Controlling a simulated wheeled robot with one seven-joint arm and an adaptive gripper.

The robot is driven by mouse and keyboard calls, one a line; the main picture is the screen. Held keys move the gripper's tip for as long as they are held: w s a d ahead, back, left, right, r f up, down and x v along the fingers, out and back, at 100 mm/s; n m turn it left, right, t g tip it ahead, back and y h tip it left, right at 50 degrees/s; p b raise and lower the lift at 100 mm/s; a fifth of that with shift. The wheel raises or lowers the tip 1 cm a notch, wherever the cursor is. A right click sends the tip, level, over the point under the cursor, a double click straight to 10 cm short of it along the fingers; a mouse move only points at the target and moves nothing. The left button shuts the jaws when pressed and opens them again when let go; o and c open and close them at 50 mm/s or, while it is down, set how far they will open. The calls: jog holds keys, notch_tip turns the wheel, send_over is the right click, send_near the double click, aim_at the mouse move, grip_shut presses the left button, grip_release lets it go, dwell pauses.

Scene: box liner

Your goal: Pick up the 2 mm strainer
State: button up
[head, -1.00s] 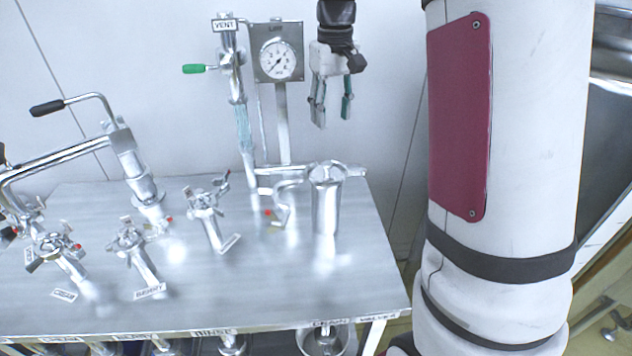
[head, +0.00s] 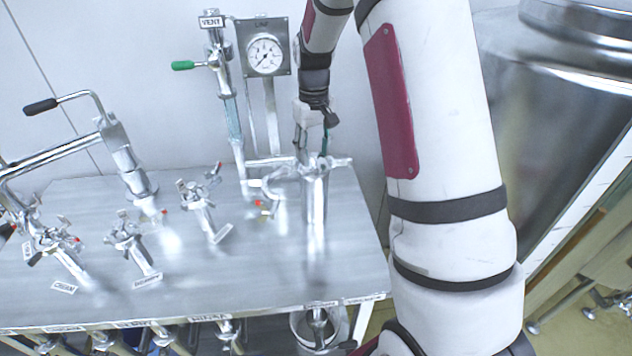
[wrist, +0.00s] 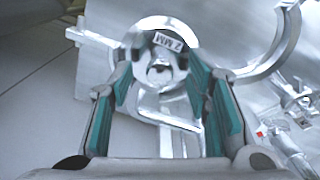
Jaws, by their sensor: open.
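The 2 mm strainer (wrist: 150,48) is a shiny metal cylinder with a "2 MM" label on its top in the wrist view. In the head view the strainer (head: 315,200) stands upright near the right end of the steel table, with side lugs at its top. My gripper (head: 313,152) is pointed down at the strainer's top. In the wrist view the gripper's teal-padded fingers (wrist: 165,85) are open, one on each side of the cylinder. I cannot tell whether they touch it. Nothing is held.
A curved metal clamp or pipe (head: 272,188) stands close beside the strainer on its left. Several valves (head: 197,203) stand further left on the steel table (head: 270,270). A pressure gauge (head: 265,54) and vent pipe (head: 215,50) rise behind. A large steel vessel (head: 560,110) stands at right.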

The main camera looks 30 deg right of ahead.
jog(key=shift+f, duration=0.7)
grip_shut()
jog(key=shift+r, duration=0.2)
